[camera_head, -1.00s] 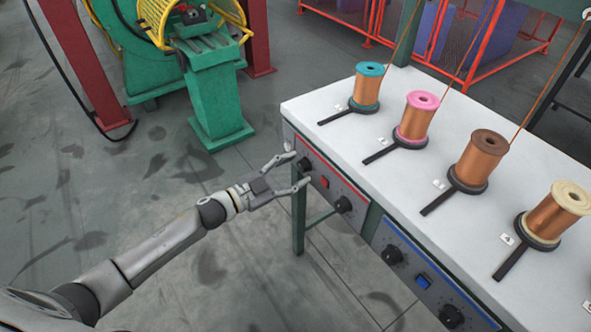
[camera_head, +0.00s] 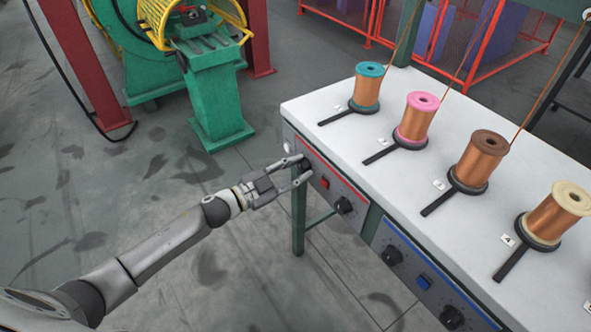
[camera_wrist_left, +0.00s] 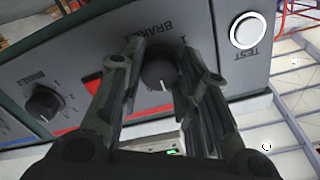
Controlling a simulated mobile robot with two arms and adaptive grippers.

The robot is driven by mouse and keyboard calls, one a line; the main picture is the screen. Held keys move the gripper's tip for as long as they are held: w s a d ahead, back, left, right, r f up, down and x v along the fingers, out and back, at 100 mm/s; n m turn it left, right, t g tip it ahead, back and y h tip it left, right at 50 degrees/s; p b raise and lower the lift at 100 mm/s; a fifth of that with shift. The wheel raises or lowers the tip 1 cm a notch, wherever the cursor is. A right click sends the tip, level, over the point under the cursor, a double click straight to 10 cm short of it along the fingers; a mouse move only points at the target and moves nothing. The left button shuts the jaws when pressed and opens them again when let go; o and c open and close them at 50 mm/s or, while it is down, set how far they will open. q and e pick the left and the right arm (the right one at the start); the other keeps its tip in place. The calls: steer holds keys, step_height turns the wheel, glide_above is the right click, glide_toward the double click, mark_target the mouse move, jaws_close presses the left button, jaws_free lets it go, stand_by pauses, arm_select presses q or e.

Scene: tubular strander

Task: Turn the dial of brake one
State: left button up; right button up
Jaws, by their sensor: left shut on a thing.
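The brake one dial (camera_wrist_left: 158,76) is a black round knob with a white pointer mark, under an upside-down "BRAKE" label in the left wrist view. In the head view the dial (camera_head: 306,164) is at the near left end of the red-framed panel, largely covered by my fingers. My left gripper (camera_head: 301,168) is shut on this dial, one finger on each side. In the left wrist view the fingers of the gripper (camera_wrist_left: 162,58) straddle the knob. My right gripper is in neither view.
The brake two dial (camera_head: 343,204) and a red switch (camera_head: 325,182) are beside it on the panel. A white round TEST button (camera_wrist_left: 248,30) is close to the fingers. The white table (camera_head: 400,190) holds several copper spools. A green stand (camera_head: 215,105) is behind.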

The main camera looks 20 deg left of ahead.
arm_select(q)
steer(key=shift+m, duration=2.1)
steer(key=m, duration=0.2)
steer(key=shift+m, duration=0.7)
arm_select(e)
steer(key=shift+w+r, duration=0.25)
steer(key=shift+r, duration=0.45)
arm_select(q)
steer(key=o, duration=1)
